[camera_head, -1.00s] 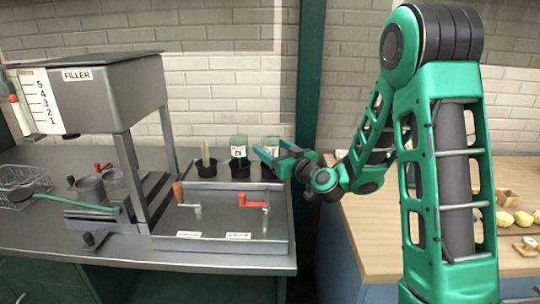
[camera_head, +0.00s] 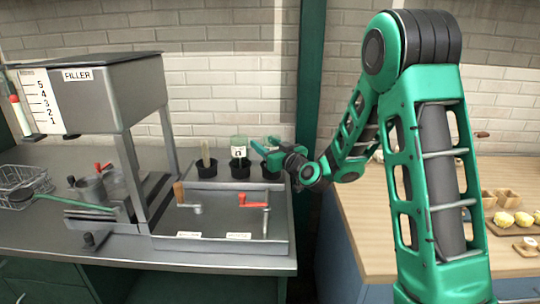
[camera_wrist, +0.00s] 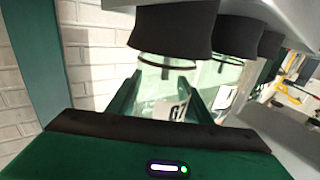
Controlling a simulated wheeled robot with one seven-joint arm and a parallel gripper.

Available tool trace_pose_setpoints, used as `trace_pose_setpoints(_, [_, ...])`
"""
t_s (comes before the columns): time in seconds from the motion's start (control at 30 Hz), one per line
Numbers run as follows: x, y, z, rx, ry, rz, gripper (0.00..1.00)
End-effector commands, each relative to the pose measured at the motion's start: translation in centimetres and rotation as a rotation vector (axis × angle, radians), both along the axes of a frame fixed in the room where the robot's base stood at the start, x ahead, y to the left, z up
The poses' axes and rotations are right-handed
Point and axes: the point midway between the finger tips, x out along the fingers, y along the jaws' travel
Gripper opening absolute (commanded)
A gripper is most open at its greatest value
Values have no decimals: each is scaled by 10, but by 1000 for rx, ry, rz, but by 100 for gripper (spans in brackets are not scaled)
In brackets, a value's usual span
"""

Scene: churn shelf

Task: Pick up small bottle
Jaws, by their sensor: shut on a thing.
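My gripper (camera_head: 266,147) is at the right end of a row of black cups, in front of the brick wall. In the wrist view its two green fingers (camera_wrist: 160,100) are shut on a small clear greenish bottle (camera_wrist: 152,88) with a white label.
A stick stands in the left cup (camera_head: 207,170). A green post (camera_head: 311,80) rises close behind my gripper. A wooden table (camera_head: 370,225) with food is at the right.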

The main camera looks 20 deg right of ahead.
Motion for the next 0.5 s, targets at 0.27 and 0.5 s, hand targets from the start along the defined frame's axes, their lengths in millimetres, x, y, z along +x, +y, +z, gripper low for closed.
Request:
trace_pose_setpoints(0.27, [0,1,8,0,-4,2,19])
trace_pose_setpoints(0.5, [-1,1,45,-2,-7,3,19])
